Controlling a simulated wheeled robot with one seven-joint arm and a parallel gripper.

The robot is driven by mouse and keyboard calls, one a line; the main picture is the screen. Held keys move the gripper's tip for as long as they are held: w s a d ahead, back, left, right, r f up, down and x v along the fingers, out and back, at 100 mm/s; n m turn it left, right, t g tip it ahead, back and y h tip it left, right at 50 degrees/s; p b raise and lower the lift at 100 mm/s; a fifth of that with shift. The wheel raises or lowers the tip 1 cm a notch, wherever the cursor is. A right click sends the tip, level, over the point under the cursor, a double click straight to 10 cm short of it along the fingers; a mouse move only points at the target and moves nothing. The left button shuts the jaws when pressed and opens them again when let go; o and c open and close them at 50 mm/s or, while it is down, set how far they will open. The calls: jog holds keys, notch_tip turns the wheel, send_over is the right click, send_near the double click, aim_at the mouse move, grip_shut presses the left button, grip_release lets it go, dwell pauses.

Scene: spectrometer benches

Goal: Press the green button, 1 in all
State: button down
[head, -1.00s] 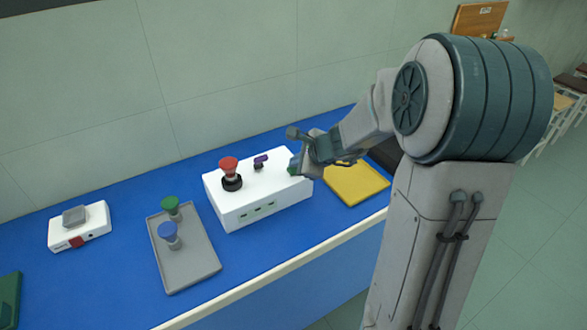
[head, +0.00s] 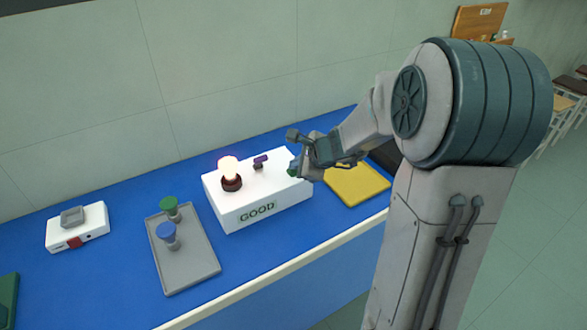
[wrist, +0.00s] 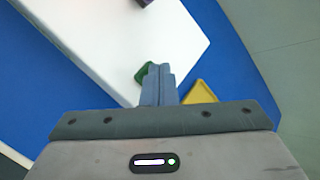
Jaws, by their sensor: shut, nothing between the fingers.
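A white box (head: 236,207) stands on the blue bench, its front display reading "GOOD". The knob (head: 229,168) on its top left glows brightly. A small purple knob (head: 261,160) is beside it. The green button (head: 292,167) is at the box's right end, partly hidden by my gripper (head: 297,172). In the wrist view the green button (wrist: 141,73) shows just beside and partly behind the shut fingertips of my gripper (wrist: 158,68). The fingers are at the button; whether they touch it I cannot tell. Nothing is held.
A grey tray (head: 196,266) with a green-topped and a blue-topped piece lies left of the box. A white device (head: 90,234) is farther left. A yellow tray (head: 358,186) lies right of the box. Bare blue bench (head: 110,285) is at the front left.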

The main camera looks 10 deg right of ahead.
jog(key=shift+r, duration=0.1)
jog(key=shift+r+p, duration=0.75)
jog(key=shift+r, duration=0.1)
notch_tip(320, 180, up, 5)
jog(key=p, duration=0.4)
dwell(0.6)
jog(key=s+a+r+n+g, duration=0.25)
jog(key=s+a+n, duration=0.25)
jog(key=s+n, duration=0.25)
jog(key=s+d+r+n+g+h, duration=0.1)
jog(key=s+d+n+h, duration=0.1)
jog(key=s+n, duration=0.5)
jog(key=s+d+n+g+h, duration=0.1)
jog(key=s+n, duration=0.5)
jog(key=s, duration=0.6)
jog(key=shift+s+d+r+n+h, duration=0.3)
jog(key=shift+d+r+n+h, duration=0.1)
jog(key=shift+d+h, duration=0.35)
